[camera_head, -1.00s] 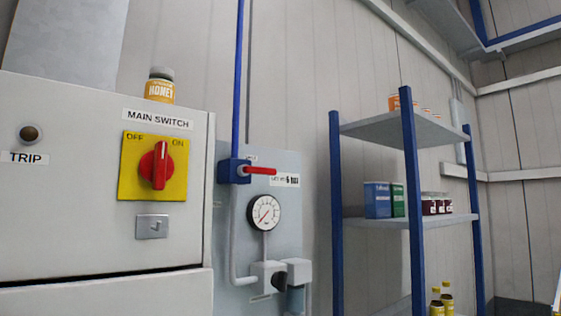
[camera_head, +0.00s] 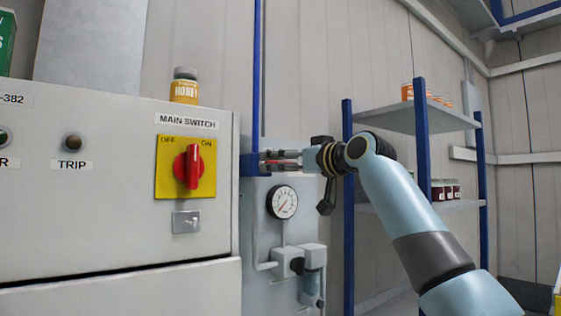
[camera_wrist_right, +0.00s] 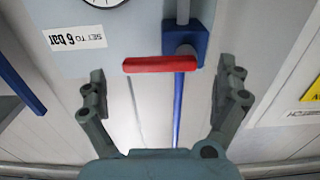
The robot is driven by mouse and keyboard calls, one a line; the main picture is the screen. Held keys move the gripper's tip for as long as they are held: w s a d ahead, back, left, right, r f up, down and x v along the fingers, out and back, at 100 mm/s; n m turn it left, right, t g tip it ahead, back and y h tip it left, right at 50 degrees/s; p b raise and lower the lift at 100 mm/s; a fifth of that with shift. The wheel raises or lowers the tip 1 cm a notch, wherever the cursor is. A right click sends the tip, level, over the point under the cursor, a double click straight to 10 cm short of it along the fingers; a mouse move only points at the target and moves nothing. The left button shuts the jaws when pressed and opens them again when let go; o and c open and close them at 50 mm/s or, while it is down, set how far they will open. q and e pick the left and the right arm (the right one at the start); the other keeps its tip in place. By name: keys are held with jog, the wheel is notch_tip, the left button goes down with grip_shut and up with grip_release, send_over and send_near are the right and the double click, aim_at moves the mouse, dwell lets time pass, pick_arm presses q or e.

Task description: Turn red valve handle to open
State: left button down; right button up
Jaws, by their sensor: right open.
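The red valve handle (camera_wrist_right: 160,64) lies crosswise to the blue pipe and juts from the blue valve body (camera_wrist_right: 185,42) in the right wrist view. In the head view, the valve body (camera_head: 249,164) shows at the foot of the upright blue pipe (camera_head: 257,75), and the handle is mostly hidden by my gripper. My right gripper (camera_head: 283,159) is open at the handle. In the wrist view its fingers (camera_wrist_right: 167,76) stand to either side of the handle, with gaps visible at both ends. No contact shows. My left gripper is not in view.
Below the valve are a pressure gauge (camera_head: 282,202) and a regulator (camera_head: 314,258). The cabinet (camera_head: 90,225) with a red main switch (camera_head: 188,167) and a honey jar (camera_head: 185,86) on top stands left. A blue-post shelf (camera_head: 421,119) is behind my right arm.

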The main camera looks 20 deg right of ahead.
jog(key=shift+x, duration=1.65)
jog(key=c, duration=1.6)
